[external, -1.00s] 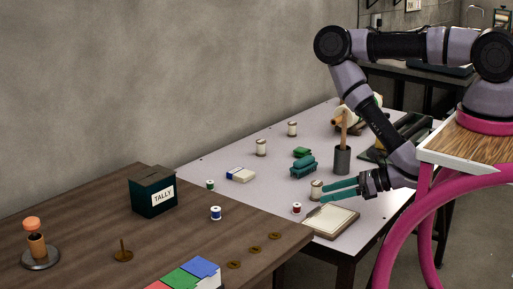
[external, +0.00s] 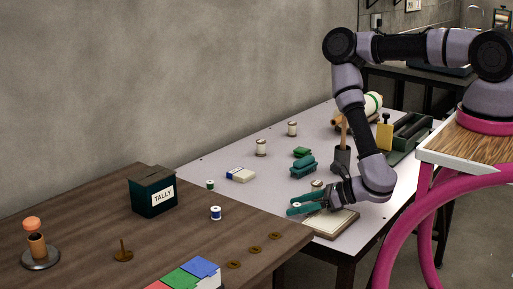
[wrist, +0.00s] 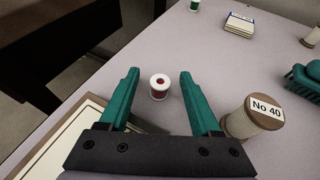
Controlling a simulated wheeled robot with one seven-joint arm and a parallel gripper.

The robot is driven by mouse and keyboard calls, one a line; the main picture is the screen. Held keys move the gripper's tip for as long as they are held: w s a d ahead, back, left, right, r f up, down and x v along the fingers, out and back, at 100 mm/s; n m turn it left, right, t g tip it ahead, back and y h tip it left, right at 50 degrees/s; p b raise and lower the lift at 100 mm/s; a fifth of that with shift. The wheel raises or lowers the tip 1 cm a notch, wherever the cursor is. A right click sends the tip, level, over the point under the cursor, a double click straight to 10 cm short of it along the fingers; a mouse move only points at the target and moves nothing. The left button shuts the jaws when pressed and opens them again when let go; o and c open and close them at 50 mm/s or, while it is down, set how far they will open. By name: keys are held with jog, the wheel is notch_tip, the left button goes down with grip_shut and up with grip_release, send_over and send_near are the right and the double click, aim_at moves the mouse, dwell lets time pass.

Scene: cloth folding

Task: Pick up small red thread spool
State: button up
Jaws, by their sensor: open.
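The small red thread spool (wrist: 159,87) stands upright on the pale table in the wrist view. It has a white top with a red centre. My gripper (wrist: 159,75) is open, with one teal finger to the left of the spool and the other to the right, and a gap on each side.
A larger tan spool labelled No 40 (wrist: 250,118) stands close to the right finger. A framed board (wrist: 70,128) lies under the left finger's side. A teal brush (wrist: 303,80) and a small box (wrist: 239,22) lie further off. The table edge (wrist: 92,80) is to the left.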

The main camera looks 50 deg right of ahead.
jog(key=shift+w+a+f, duration=0.1)
jog(key=shift+w, duration=0.1)
grip_shut()
